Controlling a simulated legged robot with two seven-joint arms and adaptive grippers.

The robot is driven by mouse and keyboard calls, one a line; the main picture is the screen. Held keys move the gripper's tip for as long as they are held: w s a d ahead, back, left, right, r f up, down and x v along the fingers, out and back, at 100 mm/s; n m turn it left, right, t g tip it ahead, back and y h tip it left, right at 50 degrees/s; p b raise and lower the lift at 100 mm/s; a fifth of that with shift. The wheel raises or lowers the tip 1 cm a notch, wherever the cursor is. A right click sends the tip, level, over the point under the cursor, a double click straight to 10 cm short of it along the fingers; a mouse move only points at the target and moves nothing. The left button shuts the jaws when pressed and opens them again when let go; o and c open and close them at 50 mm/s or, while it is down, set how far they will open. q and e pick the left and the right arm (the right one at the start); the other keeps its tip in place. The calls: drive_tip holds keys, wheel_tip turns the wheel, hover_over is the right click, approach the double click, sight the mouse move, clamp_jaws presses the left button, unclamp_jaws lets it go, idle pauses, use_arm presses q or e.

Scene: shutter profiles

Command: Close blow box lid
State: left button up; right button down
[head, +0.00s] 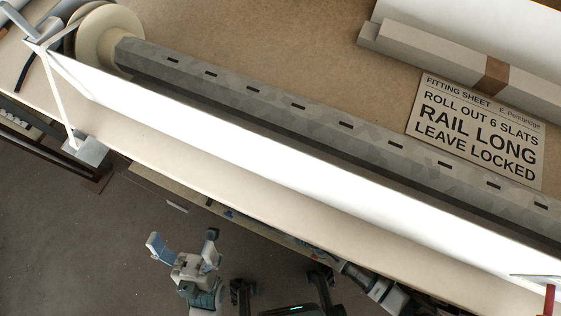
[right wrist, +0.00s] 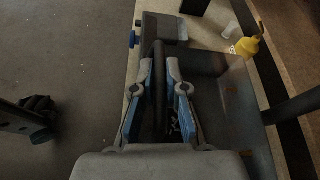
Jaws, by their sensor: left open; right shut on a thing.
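My left gripper (head: 182,243) is open and empty in the head view, over the floor just in front of the bench edge. My right gripper (right wrist: 159,72) is shut on a dark upright bar (right wrist: 159,52) in the right wrist view. The bar runs between its two blue-padded fingers. Beside it stands a grey open-looking box or panel (right wrist: 232,112). I cannot tell whether this is the blow box or whether the bar belongs to its lid. In the head view my right arm reaches toward the bottom right, and its fingers are not clear.
A long grey slotted rail (head: 300,105) lies across the bench beside a bright white strip (head: 280,165). A fitting sheet (head: 477,132) lies behind it. A yellow bottle (right wrist: 247,46) and a clear cup (right wrist: 232,30) stand past the grey box. The floor (head: 70,240) at left is clear.

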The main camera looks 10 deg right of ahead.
drive_tip(key=f, duration=0.1)
drive_tip(key=f+b, duration=0.1)
drive_tip(key=f, duration=0.1)
drive_tip(key=s+f+b, duration=0.1)
drive_tip(key=shift+a+f, duration=0.25)
drive_tip(key=shift+a, duration=0.15)
drive_tip(key=shift+s+d+f+b, duration=0.1)
drive_tip(key=shift+f+b, duration=0.2)
drive_tip(key=shift+f, duration=0.05)
drive_tip(key=c, duration=1.2)
unclamp_jaws()
drive_tip(key=shift+f, duration=0.1)
drive_tip(key=v, duration=1.2)
